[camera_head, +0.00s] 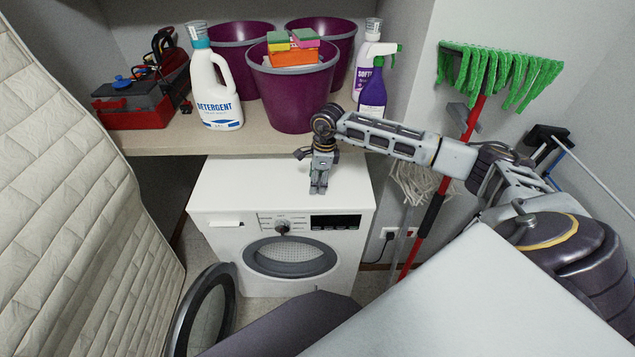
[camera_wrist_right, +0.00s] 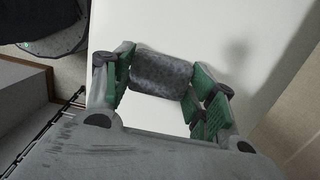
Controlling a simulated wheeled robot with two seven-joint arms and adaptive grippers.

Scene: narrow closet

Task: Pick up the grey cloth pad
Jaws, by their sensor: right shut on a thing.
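The grey cloth pad (camera_wrist_right: 162,74) shows in the right wrist view as a small dark speckled piece between the green-padded fingers. My right gripper (camera_wrist_right: 160,88) is shut on it, over a white surface. In the head view my right gripper (camera_head: 318,190) points down over the top of the white washing machine (camera_head: 240,190). I cannot make out the pad in that view, and I cannot tell whether it touches the machine top. My left gripper is in neither view.
A shelf (camera_head: 170,140) behind the machine holds purple buckets (camera_head: 292,98), a detergent bottle (camera_head: 214,85), a spray bottle (camera_head: 373,95) and a red toolbox (camera_head: 130,105). A quilted mattress (camera_head: 70,200) stands at left. A green mop (camera_head: 490,70) leans at right.

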